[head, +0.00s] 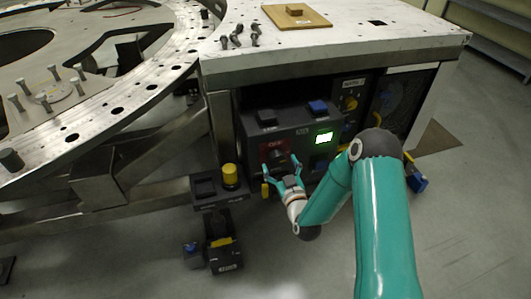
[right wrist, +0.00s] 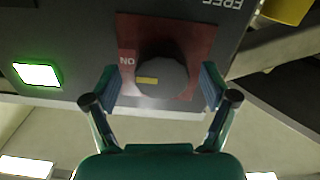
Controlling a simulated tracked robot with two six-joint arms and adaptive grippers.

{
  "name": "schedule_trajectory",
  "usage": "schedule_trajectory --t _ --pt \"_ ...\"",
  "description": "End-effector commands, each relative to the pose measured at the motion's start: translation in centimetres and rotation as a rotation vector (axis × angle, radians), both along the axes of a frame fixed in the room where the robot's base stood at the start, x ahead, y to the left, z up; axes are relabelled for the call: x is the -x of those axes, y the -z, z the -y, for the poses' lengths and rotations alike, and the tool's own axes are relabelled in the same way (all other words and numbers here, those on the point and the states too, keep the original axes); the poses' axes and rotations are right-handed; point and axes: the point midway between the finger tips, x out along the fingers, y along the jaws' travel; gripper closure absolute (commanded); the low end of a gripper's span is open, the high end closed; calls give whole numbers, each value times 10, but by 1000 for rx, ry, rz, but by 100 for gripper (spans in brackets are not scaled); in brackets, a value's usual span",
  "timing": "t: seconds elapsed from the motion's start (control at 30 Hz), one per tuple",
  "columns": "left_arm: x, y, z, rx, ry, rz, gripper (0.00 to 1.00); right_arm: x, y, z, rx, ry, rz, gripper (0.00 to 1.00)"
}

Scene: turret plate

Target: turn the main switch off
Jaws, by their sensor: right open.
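The main switch is a dark round knob on a red plate, on the front of a dark control box (head: 300,133). In the right wrist view the knob (right wrist: 165,70) carries a yellow mark on its side towards the letters ON on the red plate (right wrist: 196,35). In the head view OFF shows on the plate (head: 273,146) above the knob. My right gripper (head: 282,170) is open at the knob; in the right wrist view its fingers (right wrist: 162,88) stand on either side, with gaps visible. My left gripper is out of view.
A lit green display (right wrist: 38,75) is beside the switch. A yellow button (head: 230,175) stands on a small box to the left. A white-topped bench (head: 340,45) is above the control box. Open floor (head: 460,230) lies to the right.

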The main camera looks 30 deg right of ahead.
Motion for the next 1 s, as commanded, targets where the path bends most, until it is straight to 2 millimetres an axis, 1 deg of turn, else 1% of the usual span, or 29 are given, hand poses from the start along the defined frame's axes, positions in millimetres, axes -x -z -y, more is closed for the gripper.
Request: schedule_trajectory --t 0.13,0.47,0.5,0.67,0.8,0.83,0.87,1.0 --pt "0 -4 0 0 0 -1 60 -3 0 4 -1 2 0 15" --pt "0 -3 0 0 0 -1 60 -7 1 0 -1 -5 -1 15" --pt "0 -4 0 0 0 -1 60 -7 1 0 -1 -6 -1 22" --pt "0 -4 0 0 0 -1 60 -8 1 -1 -1 -8 -1 49" --pt "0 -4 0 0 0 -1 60 -8 1 -1 -1 -8 -1 72" --pt "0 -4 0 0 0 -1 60 -8 1 -1 -1 -8 -1 76" --pt "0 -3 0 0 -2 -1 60 -8 1 5 0 -5 -1 75" --pt "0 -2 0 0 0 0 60 -9 1 -1 6 -8 -2 75"
